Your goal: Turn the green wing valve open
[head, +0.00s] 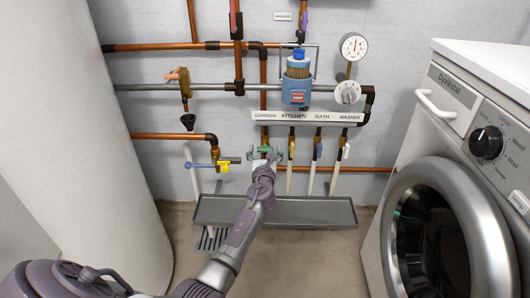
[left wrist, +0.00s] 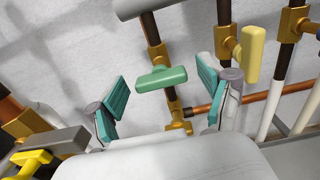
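The green wing valve (left wrist: 162,79) shows in the left wrist view, on a brass body on a vertical pipe. Its wing lies roughly crosswise to the pipe, slightly tilted. In the head view, the green wing valve (head: 265,149) is under the GARDEN end of the label strip, partly hidden by my gripper. My left gripper (left wrist: 163,92) is open, one teal-padded finger on each side of the wing, with visible gaps in the picture. The left gripper (head: 264,155) also shows in the head view, reaching up to the valve. My right gripper is not in view.
Yellow (head: 291,149), blue (head: 318,152) and white (head: 345,151) valves stand to the right. A yellow handle (head: 224,167) is close on the left. A grey tray (head: 315,212) lies below, and a washing machine (head: 450,200) stands at right. A white cylinder (head: 85,130) fills the left.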

